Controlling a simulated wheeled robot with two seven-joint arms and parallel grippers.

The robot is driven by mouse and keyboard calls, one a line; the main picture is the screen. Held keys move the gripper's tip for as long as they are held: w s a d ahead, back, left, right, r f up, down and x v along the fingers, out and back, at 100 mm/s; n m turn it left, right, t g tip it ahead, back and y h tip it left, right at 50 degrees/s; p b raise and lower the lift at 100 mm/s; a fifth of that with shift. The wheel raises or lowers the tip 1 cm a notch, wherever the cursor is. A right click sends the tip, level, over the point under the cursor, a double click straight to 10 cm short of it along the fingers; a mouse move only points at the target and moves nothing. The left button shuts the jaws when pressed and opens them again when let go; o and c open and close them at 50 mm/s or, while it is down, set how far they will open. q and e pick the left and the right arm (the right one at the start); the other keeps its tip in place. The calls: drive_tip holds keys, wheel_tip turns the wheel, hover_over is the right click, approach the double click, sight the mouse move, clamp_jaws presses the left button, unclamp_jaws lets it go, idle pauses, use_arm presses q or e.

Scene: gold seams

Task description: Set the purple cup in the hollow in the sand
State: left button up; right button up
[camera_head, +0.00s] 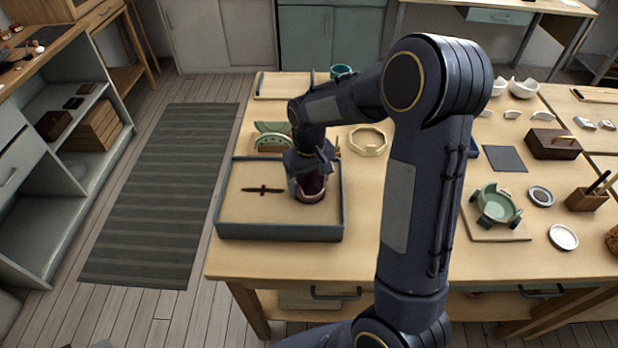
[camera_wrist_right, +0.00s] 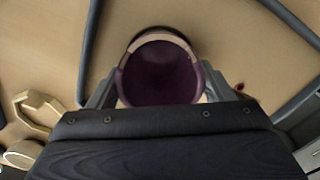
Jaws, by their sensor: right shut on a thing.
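The purple cup (camera_wrist_right: 160,72) is upright, seen from above in the right wrist view, with a pale band along part of its rim. In the head view the cup (camera_head: 309,188) is partly hidden by my gripper. My right gripper (camera_head: 308,178) is shut on the cup, one finger on each side. The cup is over the right part of the sand tray (camera_head: 281,233), a box with dark walls and pale sand. The cup and gripper cover the hollow, and I cannot tell whether the cup touches the sand. My left gripper is not in view.
A small dark stick-like object with a reddish middle (camera_head: 262,189) lies on the sand left of the cup. Behind the tray stand a green and cream rounded piece (camera_head: 272,140) and a pale octagonal ring (camera_head: 368,140). A green bowl in a stand (camera_head: 495,204) is to the right.

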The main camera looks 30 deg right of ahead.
drive_tip(key=o, duration=1)
wheel_tip(320, 180, up, 6)
drive_tip(key=p, duration=0.4)
drive_tip(key=shift+p, duration=0.35)
idle(0.4)
idle(0.4)
